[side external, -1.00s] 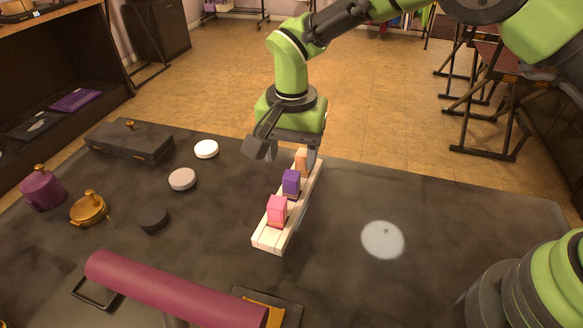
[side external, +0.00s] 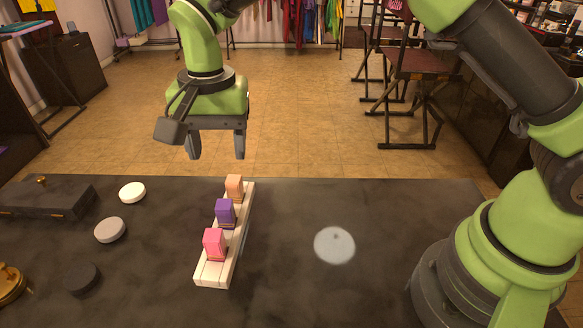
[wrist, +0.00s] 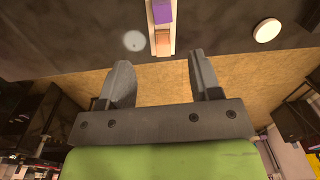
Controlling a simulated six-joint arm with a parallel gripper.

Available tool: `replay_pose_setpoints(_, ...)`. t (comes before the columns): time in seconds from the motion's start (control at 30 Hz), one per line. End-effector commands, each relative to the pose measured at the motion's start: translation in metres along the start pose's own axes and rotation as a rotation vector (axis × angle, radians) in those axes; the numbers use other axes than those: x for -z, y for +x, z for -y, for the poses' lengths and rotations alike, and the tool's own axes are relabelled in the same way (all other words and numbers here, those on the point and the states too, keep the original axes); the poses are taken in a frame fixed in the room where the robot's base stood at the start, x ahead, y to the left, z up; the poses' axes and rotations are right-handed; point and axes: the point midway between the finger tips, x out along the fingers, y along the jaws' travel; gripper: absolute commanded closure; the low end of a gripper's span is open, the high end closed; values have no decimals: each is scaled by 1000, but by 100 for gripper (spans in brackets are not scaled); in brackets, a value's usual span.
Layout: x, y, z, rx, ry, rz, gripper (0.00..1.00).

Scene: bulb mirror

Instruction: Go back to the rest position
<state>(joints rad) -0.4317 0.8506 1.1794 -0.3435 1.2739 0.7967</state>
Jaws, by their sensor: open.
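My gripper (side external: 216,146) is open and empty. It hangs above the far edge of the dark table, clear of everything, and its two fingers also show apart in the wrist view (wrist: 161,78). A long white rack (side external: 212,279) stands on the table in front of it. On the rack sit a pink block (side external: 214,243), a purple block (side external: 225,212) and an orange block (side external: 234,187) in a row. In the wrist view the purple block (wrist: 162,12) and the orange block (wrist: 162,42) show beyond the fingertips.
A pale round spot (side external: 334,245) lies right of the rack. White (side external: 132,192), grey (side external: 110,229) and dark (side external: 81,277) discs lie left of it. A dark box (side external: 42,199) and part of a brass pot (side external: 10,283) are at the left.

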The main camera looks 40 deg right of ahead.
Motion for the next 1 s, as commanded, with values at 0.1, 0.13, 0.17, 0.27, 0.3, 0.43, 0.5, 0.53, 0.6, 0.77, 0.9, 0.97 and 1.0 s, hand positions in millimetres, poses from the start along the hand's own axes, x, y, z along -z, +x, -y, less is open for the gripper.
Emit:
replay_pose_setpoints(0.1,8,-43,-20,68,-32,-16,42)
replay_pose_setpoints(0.13,9,-55,-27,88,-45,-21,42)
replay_pose_setpoints(0.17,10,-66,-35,108,-58,-28,42)
replay_pose_setpoints(0.27,9,-100,-64,171,-101,-57,42)
replay_pose_setpoints(0.3,8,-112,-76,196,-119,-71,42)
replay_pose_setpoints(0.43,-1,-143,-118,270,-173,-128,42)
replay_pose_setpoints(0.5,-9,-155,-141,306,-202,-164,42)
replay_pose_setpoints(0.53,-13,-159,-151,322,-214,-182,42)
replay_pose_setpoints(0.6,-23,-165,-173,354,-241,-224,42)
replay_pose_setpoints(0.77,-47,-166,-217,409,-301,-326,42)
replay_pose_setpoints(0.9,-63,-159,-241,435,-338,-397,42)
replay_pose_setpoints(0.97,-68,-156,-247,442,-348,-417,42)
replay_pose_setpoints(1.0,-70,-154,-249,444,-355,-428,42)
